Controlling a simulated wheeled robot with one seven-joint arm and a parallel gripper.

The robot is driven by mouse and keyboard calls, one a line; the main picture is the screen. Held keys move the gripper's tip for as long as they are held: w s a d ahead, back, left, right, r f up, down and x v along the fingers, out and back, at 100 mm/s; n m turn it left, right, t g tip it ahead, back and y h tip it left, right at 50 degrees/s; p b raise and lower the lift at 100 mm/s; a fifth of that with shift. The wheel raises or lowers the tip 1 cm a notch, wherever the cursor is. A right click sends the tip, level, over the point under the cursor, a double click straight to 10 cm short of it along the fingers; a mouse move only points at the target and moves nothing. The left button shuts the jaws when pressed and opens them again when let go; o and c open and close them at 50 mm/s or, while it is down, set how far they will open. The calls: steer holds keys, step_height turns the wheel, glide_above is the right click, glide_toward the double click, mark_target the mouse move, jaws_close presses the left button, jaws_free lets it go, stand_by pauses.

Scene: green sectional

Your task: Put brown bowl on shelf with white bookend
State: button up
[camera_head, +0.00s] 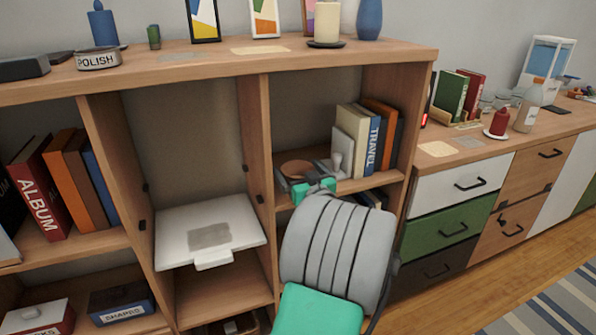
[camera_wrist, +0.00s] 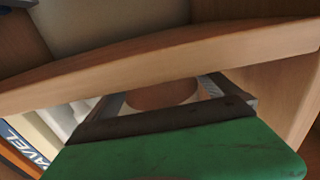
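The brown bowl (camera_head: 297,168) is in the right-hand shelf compartment, left of the white bookend (camera_head: 342,150). In the wrist view the bowl (camera_wrist: 162,95) shows as a brown round shape between my gripper's fingers (camera_wrist: 160,100). The fingers are spread apart, with pale gaps beside the bowl. In the head view my gripper (camera_head: 308,177) reaches into this compartment, its green and grey body hiding part of the shelf front. Whether the bowl rests on the shelf board (camera_head: 375,181) I cannot tell.
Books, one marked TRAVEL (camera_head: 373,147), stand right of the bookend. A wooden upright (camera_head: 257,140) bounds the compartment on the left. The shelf edge (camera_wrist: 130,65) crosses close in the wrist view.

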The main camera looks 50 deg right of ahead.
steer(key=shift+r+p, duration=0.3)
steer(key=shift+p, duration=0.05)
steer(key=v, duration=1.2)
steer(key=shift+f, duration=0.2)
